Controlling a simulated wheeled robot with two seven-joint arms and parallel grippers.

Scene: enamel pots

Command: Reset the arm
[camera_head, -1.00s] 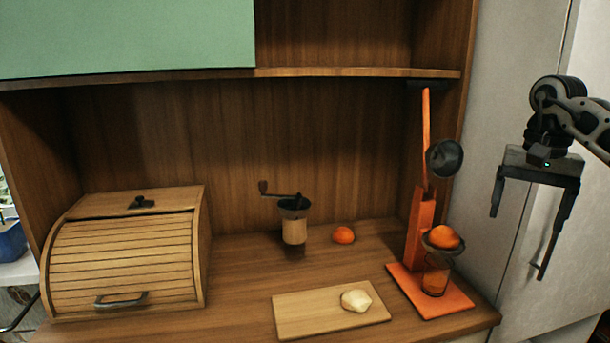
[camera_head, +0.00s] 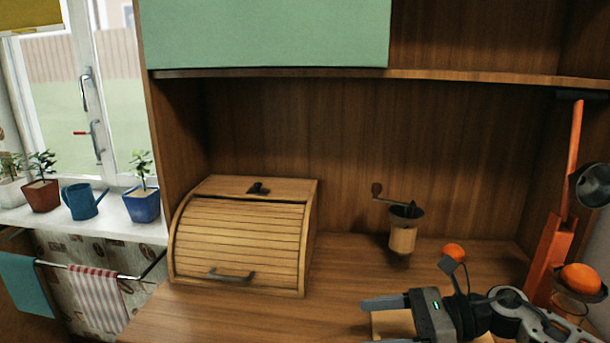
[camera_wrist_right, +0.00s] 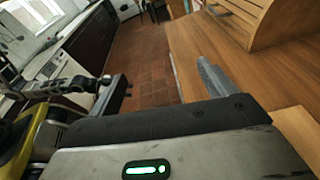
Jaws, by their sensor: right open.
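My right gripper (camera_head: 372,322) comes in from the right at the bottom of the head view. It is open and empty, its fingers pointing left over the front of the wooden counter. It partly covers the cutting board (camera_head: 390,325). In the right wrist view its two fingers (camera_wrist_right: 160,88) stand apart with tiled floor and the counter edge beyond, nothing between them. My left gripper is not seen in the head view.
A roll-top bread box (camera_head: 240,240) stands left of the gripper. A coffee grinder (camera_head: 402,235), an orange (camera_head: 454,251) and an orange juicer press (camera_head: 550,262) holding an orange half (camera_head: 580,279) stand behind and right. Counter between bread box and gripper is clear.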

